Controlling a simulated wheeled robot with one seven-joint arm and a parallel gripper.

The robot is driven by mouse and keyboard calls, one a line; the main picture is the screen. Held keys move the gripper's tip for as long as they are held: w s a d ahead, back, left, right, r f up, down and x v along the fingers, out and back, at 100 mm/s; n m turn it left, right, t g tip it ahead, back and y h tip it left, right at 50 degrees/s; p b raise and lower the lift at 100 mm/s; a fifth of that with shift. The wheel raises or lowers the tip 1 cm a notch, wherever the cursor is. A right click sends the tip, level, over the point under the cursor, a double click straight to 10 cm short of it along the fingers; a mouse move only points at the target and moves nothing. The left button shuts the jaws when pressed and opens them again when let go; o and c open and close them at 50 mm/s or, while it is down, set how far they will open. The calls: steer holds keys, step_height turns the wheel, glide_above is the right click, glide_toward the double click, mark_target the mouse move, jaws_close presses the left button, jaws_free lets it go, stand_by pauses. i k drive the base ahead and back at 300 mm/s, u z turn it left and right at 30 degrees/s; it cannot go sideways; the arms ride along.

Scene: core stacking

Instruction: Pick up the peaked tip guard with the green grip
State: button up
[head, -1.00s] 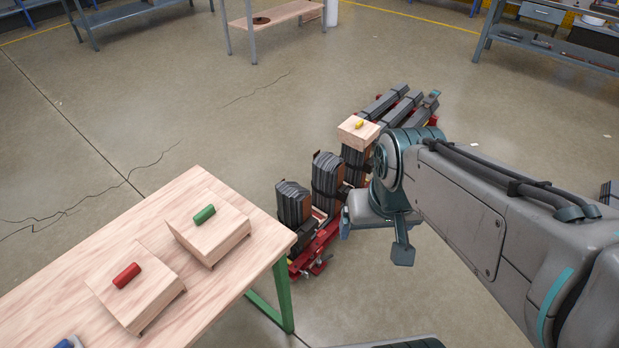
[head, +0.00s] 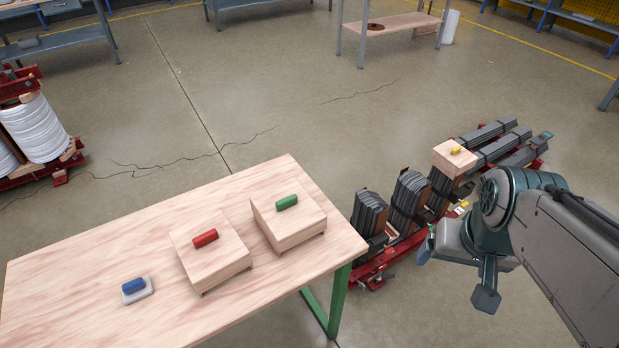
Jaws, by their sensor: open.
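The tip guard with the green grip (head: 287,202) is a pale wooden block (head: 288,232) on the far right corner of the wooden table (head: 90,255). The green grip is a short rounded bar on its top face. The block's underside is mostly hidden, so I cannot tell its peaked shape. My gripper (head: 456,274) is open and empty, beyond the table's right edge, right of the block and well apart from it. Its fingers point down, beside the dark core stack.
A similar wooden block with a red grip (head: 205,238) sits left of the green one. The dark laminated core (head: 372,215) stands on a red frame, with a yellow-gripped wooden block (head: 454,160) on one leg.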

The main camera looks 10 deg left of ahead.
mark_target(288, 215)
steer(key=z, duration=0.05)
steer(key=k, duration=0.65)
steer(key=u, duration=0.95)
steer(key=i, duration=1.1)
